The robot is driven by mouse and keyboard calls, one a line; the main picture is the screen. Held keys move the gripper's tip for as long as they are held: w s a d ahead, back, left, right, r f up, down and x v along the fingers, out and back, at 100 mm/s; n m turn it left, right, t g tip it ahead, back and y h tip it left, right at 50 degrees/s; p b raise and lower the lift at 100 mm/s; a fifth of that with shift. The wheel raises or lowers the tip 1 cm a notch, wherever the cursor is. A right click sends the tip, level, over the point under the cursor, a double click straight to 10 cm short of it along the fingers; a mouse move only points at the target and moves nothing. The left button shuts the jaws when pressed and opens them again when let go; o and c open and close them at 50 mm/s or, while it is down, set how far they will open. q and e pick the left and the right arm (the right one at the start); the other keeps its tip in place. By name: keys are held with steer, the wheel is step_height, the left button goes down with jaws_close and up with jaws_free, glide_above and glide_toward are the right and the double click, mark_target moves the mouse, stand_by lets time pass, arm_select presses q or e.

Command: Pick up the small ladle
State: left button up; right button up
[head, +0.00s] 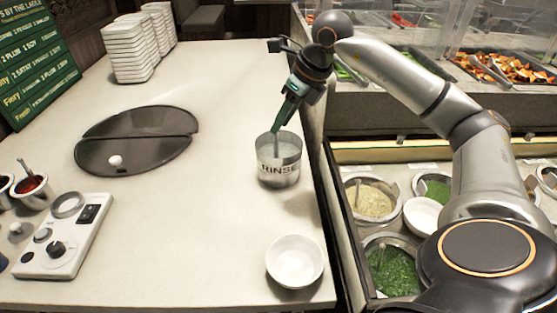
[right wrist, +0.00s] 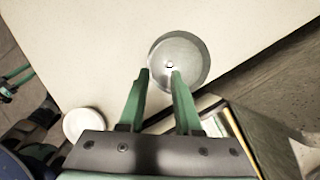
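A steel container marked RINSE (head: 279,165) stands on the counter left of its right edge. A thin upright handle, seemingly of the small ladle (head: 276,146), stands in it; its bowl is hidden. In the right wrist view the round container (right wrist: 190,52) lies beyond the fingertips, with a small handle end (right wrist: 170,66) near its middle. My right gripper (head: 277,129) points down over the container; in the right wrist view its green fingers (right wrist: 160,73) are apart with nothing clearly between them. Green bars at that view's left edge look like my left gripper (right wrist: 16,76), too small to judge.
A white bowl (head: 295,261) stands in front of the container. A dark oval two-part lid (head: 137,140), a control box (head: 64,238) and stacked white dishes (head: 130,50) are to the left. The counter between is clear.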

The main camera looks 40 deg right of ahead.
steer(key=x, duration=0.4)
steer(key=d+x, duration=0.1)
steer(key=x, duration=0.7)
steer(key=shift+s+d+f+b, duration=0.15)
steer(key=shift+s+d+b, duration=0.1)
steer(key=shift+d+b, duration=0.1)
jaws_close()
